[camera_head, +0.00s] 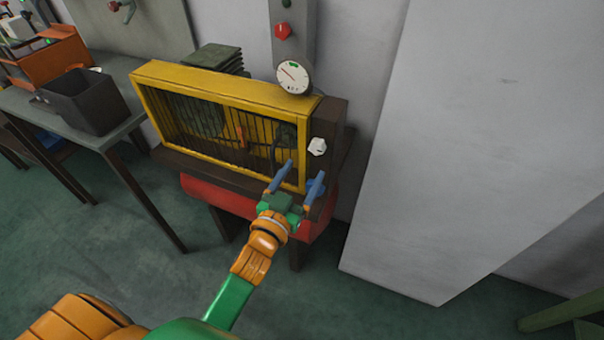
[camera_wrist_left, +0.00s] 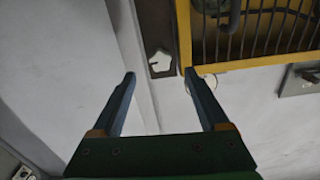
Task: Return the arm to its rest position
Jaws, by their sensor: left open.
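My left arm, orange and green, comes up from the bottom of the head view. My left gripper (camera_head: 302,172) has two blue fingers spread apart with nothing between them. It is in front of the lower right corner of the machine's yellow barred guard (camera_head: 222,87). A white knob (camera_head: 317,146) on the dark panel right of the guard is just beyond the fingertips. In the left wrist view the open fingers (camera_wrist_left: 160,85) show with the white knob (camera_wrist_left: 160,62) ahead between them and the yellow frame (camera_wrist_left: 184,35) at the right. My right gripper is not in view.
The machine has a red rounded lower body (camera_head: 215,198), a round gauge (camera_head: 294,77) and a red button (camera_head: 283,31). A table with a dark bin (camera_head: 85,101) stands left. A large pale panel (camera_head: 450,150) stands right. The green floor (camera_head: 130,260) is mostly clear in front.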

